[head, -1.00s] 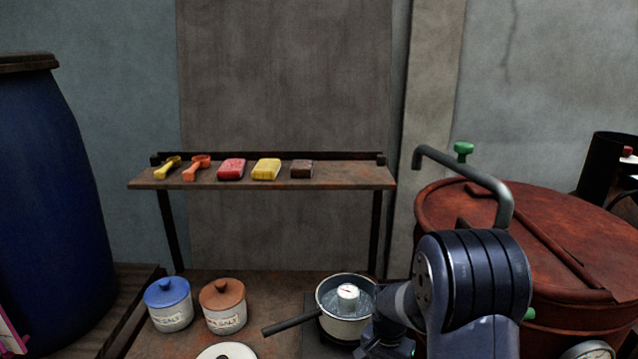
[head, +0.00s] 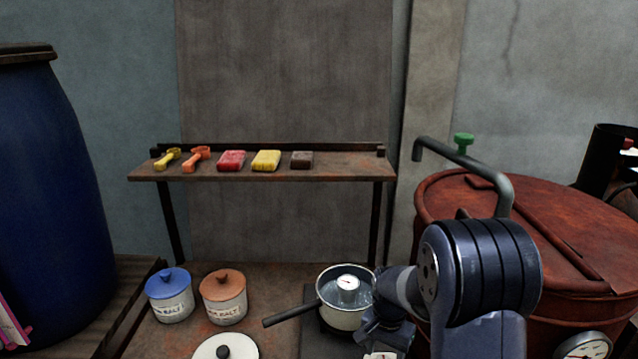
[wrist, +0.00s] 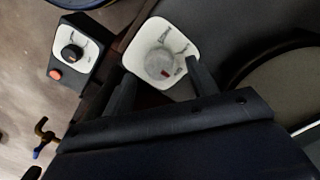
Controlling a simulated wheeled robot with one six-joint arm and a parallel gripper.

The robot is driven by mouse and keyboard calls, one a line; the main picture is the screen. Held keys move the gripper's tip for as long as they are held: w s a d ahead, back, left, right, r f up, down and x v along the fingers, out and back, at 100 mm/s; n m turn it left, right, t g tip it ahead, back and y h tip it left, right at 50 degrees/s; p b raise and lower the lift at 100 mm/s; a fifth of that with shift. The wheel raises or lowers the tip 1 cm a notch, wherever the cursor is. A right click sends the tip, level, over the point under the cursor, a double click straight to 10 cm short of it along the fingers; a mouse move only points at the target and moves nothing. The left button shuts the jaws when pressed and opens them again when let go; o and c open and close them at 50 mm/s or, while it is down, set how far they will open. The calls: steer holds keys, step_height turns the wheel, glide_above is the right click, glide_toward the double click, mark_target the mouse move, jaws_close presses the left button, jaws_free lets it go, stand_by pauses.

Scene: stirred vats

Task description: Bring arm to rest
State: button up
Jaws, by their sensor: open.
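My arm stands at the lower right of the head view, its dark ribbed joint in front of the red vat (head: 455,195). Its wrist points down beside the pot (head: 345,312), where the fingertips cannot be made out. In the wrist view my gripper (wrist: 160,85) is open, its two dark fingers apart with nothing held between them. A grey knob (wrist: 160,64) on a white square plate (wrist: 136,52) shows beyond and between the fingertips. I cannot tell whether the fingers touch it.
The pot holds a white dial gauge (head: 348,283), its handle pointing left. A blue-lidded jar (head: 170,308) and a brown-lidded jar (head: 225,310) stand left of it. A shelf (head: 340,172) with scoops and blocks is behind.

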step_height(320, 180, down, 2)
steer(key=shift+f, duration=0.1)
steer(key=shift+f+n, duration=0.1)
steer(key=shift+n, duration=0.2)
steer(key=n+p, duration=0.2)
steer(key=n, duration=0.3)
steer(key=shift+n, duration=0.3)
steer(key=n+p, duration=0.2)
steer(key=n, duration=0.4)
steer(key=shift+s+p, duration=0.1)
steer(key=shift+p, duration=0.2)
step_height(320, 180, up, 11)
steer(key=shift+b, duration=0.3)
steer(key=shift+s+f, duration=0.1)
